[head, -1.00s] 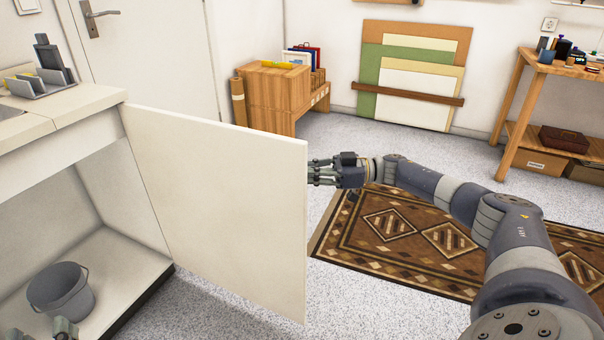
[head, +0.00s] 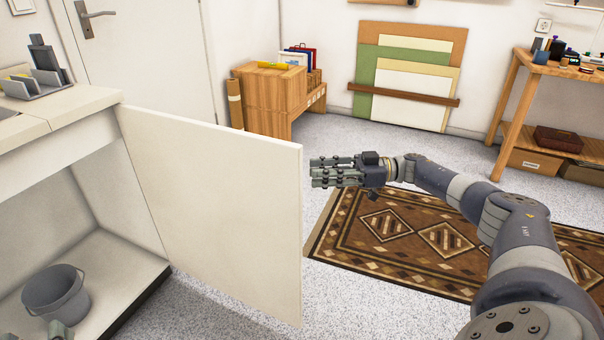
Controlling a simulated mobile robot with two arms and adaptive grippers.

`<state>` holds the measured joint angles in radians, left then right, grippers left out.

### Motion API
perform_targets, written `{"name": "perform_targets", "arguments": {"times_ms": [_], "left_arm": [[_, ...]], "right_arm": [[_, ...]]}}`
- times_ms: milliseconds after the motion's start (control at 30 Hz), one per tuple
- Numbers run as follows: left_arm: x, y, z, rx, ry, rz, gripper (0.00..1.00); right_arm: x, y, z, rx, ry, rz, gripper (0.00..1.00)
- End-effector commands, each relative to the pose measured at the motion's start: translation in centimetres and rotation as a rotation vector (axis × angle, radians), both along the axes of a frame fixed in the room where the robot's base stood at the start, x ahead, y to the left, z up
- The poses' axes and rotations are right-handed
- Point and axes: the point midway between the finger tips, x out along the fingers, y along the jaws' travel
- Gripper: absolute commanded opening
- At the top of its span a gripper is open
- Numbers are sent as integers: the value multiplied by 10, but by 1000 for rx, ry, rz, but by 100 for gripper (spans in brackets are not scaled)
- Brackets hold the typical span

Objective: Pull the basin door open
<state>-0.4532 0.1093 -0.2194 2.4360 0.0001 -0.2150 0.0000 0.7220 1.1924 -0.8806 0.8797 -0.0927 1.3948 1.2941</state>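The basin door (head: 220,215) is a plain cream panel on the cabinet under the counter. It stands swung wide open, hinged at its left edge, and the cabinet inside shows. My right gripper (head: 312,172) is just right of the door's free edge, with a small gap in the picture. Its fingers are extended, spread apart and empty. My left gripper (head: 60,332) shows only as a small piece at the bottom left, in front of the cabinet opening; its fingers cannot be made out.
A grey bucket (head: 56,293) stands on the cabinet floor (head: 110,265). The counter (head: 60,105) holds a grey rack (head: 40,80). A patterned rug (head: 400,245) lies under my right arm. A wooden cabinet (head: 268,100) and a workbench (head: 515,110) stand farther back. Speckled floor right of the door is free.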

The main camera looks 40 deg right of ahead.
Motion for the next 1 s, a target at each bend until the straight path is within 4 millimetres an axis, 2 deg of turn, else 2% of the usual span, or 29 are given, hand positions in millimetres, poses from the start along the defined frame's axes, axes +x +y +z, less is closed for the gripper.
{"name": "perform_targets", "arguments": {"times_ms": [100,300,1000], "left_arm": [[0,0,0,0,0,0,40],[0,0,0,0,0,1,40],[0,0,0,0,0,1,40]], "right_arm": [[-14,-22,-1,0,1,-3,29],[-24,-39,0,2,-1,0,29],[-28,-42,0,2,-1,2,29]]}}
